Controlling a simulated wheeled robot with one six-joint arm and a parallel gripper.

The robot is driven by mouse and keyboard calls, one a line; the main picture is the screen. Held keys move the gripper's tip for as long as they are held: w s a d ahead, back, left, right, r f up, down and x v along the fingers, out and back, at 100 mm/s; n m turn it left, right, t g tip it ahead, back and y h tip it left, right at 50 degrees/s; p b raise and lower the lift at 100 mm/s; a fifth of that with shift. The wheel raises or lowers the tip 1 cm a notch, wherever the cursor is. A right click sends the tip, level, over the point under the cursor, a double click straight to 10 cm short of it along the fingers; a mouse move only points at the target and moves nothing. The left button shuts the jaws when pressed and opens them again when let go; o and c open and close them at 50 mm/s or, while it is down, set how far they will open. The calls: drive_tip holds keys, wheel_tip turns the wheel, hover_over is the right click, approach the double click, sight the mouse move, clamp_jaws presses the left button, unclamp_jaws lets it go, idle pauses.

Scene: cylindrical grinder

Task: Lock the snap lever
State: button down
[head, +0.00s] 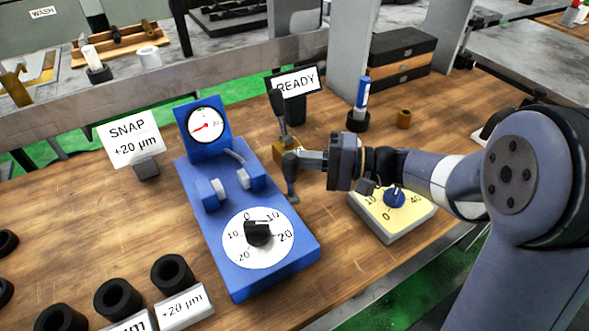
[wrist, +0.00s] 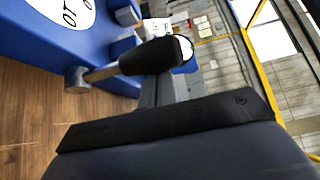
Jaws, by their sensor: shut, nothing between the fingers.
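The snap lever (head: 291,184) stands at the right side of the blue snap gauge (head: 262,272). In the wrist view the lever (wrist: 150,57) has a black grip and a grey metal rod with a round end. Its grip points away from the round end, toward the back of the bench. My gripper (head: 305,161) reaches in from the right, shut and empty, with its fingers close against the grip. In the wrist view the grip partly covers the fingers. I cannot tell whether they touch it.
A black-handled upright tool stands on a brass block (head: 284,150) just behind my fingers. A READY sign (head: 296,82) is behind it. A yellow-topped dial box (head: 412,215) sits under my arm. A SNAP sign (head: 133,138) and black rings (head: 118,298) are left. Bare wood lies between.

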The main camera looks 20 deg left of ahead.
sight(296, 174)
drive_tip(key=s+d+b, duration=0.2)
drive_tip(key=d+b, duration=0.1)
drive_tip(key=shift+s+f, duration=0.15)
drive_tip(key=shift+s, duration=0.1)
drive_tip(key=shift+s+f+b, duration=0.1)
drive_tip(key=shift+b, duration=0.2)
drive_tip(key=shift+s+d+f, duration=0.1)
drive_tip(key=shift+d, duration=0.05)
idle(0.3)
wheel_tip(296, 174, up, 10)
drive_tip(key=p, duration=0.2)
drive_tip(key=shift+r, duration=0.25)
drive_tip(key=shift+w+f, duration=0.1)
drive_tip(key=shift+w, duration=0.1)
